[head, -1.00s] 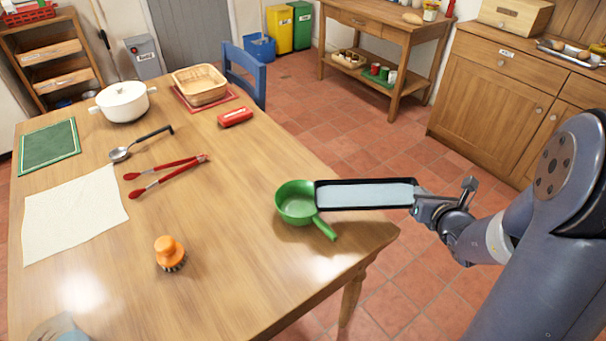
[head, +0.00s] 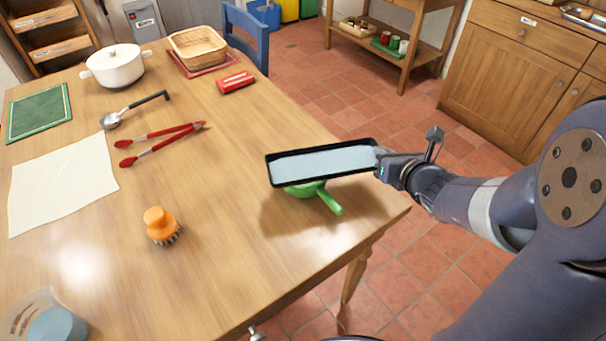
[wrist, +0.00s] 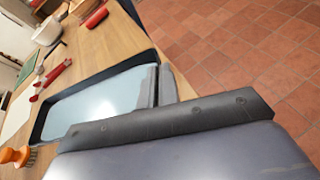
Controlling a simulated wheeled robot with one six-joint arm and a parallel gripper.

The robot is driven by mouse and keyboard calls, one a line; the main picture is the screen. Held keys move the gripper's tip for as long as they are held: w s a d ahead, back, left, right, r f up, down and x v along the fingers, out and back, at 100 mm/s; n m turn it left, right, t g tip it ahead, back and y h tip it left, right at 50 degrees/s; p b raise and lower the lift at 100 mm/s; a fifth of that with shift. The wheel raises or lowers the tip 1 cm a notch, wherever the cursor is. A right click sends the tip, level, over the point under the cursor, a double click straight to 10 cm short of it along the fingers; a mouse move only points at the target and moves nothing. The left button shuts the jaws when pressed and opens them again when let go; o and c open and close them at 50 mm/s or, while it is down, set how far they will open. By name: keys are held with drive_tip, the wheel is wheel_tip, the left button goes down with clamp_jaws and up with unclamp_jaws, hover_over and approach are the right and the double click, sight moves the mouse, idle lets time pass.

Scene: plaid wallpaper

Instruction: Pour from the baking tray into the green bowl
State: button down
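The baking tray (head: 322,164) is a dark, long rectangular tray with a pale bluish, smooth filling. My gripper (head: 384,166) is shut on its right end and holds it above the table's right part. The tray looks slightly tilted in the head view. The green bowl (head: 306,191) has a handle pointing to the lower right and stands on the table. The tray hides most of the bowl from above. In the wrist view, the tray (wrist: 98,104) extends beyond my gripper (wrist: 155,88); the bowl is not visible there.
The wooden table (head: 215,220) also bears an orange brush (head: 160,225), red tongs (head: 160,142), a ladle (head: 135,110), a white pot (head: 115,65), a red case (head: 236,82) and a measuring jug (head: 45,318). The table around the bowl is clear.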

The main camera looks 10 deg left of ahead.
sight(318, 177)
drive_tip(key=s+a+n+y+b, duration=0.1)
drive_tip(key=s+a+b, duration=0.1)
drive_tip(key=s+a, duration=0.1)
drive_tip(key=s+a+f+n+g+y+b, duration=0.1)
drive_tip(key=s+a+b, duration=0.1)
drive_tip(key=a, duration=0.3)
drive_tip(key=s+a+n+g+y+b, duration=0.1)
drive_tip(key=s+a+b, duration=0.2)
drive_tip(key=a, duration=0.1)
drive_tip(key=shift+s+a+f, duration=0.25)
drive_tip(key=shift+s+a, duration=0.05)
drive_tip(key=shift+s, duration=0.05)
drive_tip(key=shift+s+a, duration=0.45)
drive_tip(key=shift+s, duration=0.1)
drive_tip(key=shift+r, duration=0.2)
drive_tip(key=shift+r+g+p, duration=0.25)
drive_tip(key=shift+g+p, duration=0.15)
drive_tip(key=shift+p, duration=0.45)
drive_tip(key=shift+w+p, duration=0.1)
drive_tip(key=shift+p, duration=0.2)
drive_tip(key=shift+f+g+p, duration=0.1)
drive_tip(key=shift+g+p, duration=0.2)
drive_tip(key=shift+p, duration=0.2)
drive_tip(key=p, duration=0.2)
drive_tip(key=m+p, duration=0.1)
drive_tip(key=p, duration=0.1)
drive_tip(key=shift+w+d+r+g, duration=0.1)
drive_tip(key=shift+w+r+g, duration=0.1)
drive_tip(key=shift+r+g, duration=0.15)
drive_tip(key=shift+f, duration=0.2)
